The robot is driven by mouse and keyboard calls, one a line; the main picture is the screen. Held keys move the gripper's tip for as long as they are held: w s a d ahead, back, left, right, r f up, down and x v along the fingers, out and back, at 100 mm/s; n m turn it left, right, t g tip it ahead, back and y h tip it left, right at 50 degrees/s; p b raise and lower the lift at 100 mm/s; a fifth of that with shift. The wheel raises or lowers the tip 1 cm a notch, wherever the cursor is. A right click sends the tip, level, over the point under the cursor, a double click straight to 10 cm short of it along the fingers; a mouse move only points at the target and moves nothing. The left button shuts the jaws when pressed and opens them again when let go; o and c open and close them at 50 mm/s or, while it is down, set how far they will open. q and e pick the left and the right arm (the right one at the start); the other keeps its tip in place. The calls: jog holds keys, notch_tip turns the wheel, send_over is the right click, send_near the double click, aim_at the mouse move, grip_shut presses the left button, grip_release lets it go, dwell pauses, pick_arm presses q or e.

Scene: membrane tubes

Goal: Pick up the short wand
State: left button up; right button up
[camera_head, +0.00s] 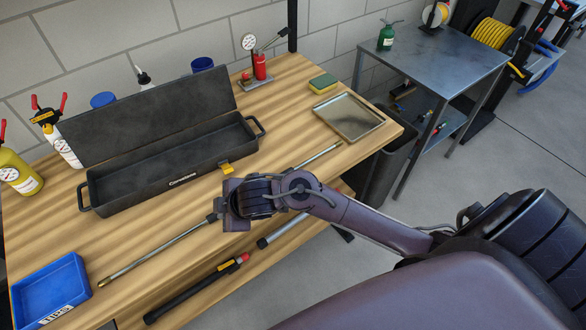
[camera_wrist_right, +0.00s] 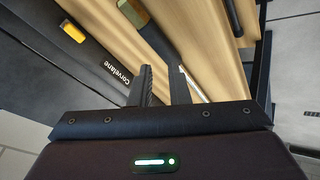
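A thin metal wand with a brass tip (camera_head: 150,254) lies on the wooden bench in front of the black case. A similar thin metal length (camera_head: 322,154) shows to the right of my right gripper, roughly in line with it. The gripper hides the middle, so I cannot tell whether these are one wand or two. My right gripper (camera_head: 240,208) is above the bench, over this line. In the right wrist view its two fingers (camera_wrist_right: 162,86) are apart. A bright thin rod (camera_wrist_right: 190,82) shows beside the right-hand finger. My left gripper is out of view.
The open black case (camera_head: 175,182) stands behind the wand. A blue tray (camera_head: 50,290) is at the front left and a metal tray (camera_head: 347,117) at the back right.

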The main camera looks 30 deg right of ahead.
aim_at(301, 164)
jog(key=w+d+n, duration=0.1)
jog(key=n, duration=0.1)
jog(key=w+d+n+g, duration=0.1)
jog(key=w+d+n, duration=0.1)
jog(key=shift+w+d+f, duration=0.1)
jog(key=shift+d+f, duration=0.05)
jog(key=shift+f, duration=0.05)
jog(key=shift+n+g+h, duration=0.5)
jog(key=shift+n+g, duration=0.2)
jog(key=shift+n, duration=0.1)
jog(key=d, duration=0.2)
jog(key=w+d, duration=0.1)
jog(key=d, duration=0.4)
jog(key=shift+w+d+r, duration=0.1)
jog(key=shift+w+d, duration=0.05)
jog(key=shift+w, duration=0.15)
jog(key=d+r+g+h, duration=0.2)
jog(key=d+r, duration=0.2)
jog(key=d, duration=0.9)
jog(key=shift+g, duration=0.3)
jog(key=f, duration=0.2)
jog(key=d+f+b, duration=0.1)
jog(key=f, duration=0.1)
jog(key=f+b, duration=0.1)
jog(key=f, duration=0.2)
jog(key=shift+d, duration=0.3)
jog(key=shift+w+f+b, duration=0.15)
jog(key=shift+f+b, duration=0.15)
jog(key=shift+f, duration=0.15)
grip_shut()
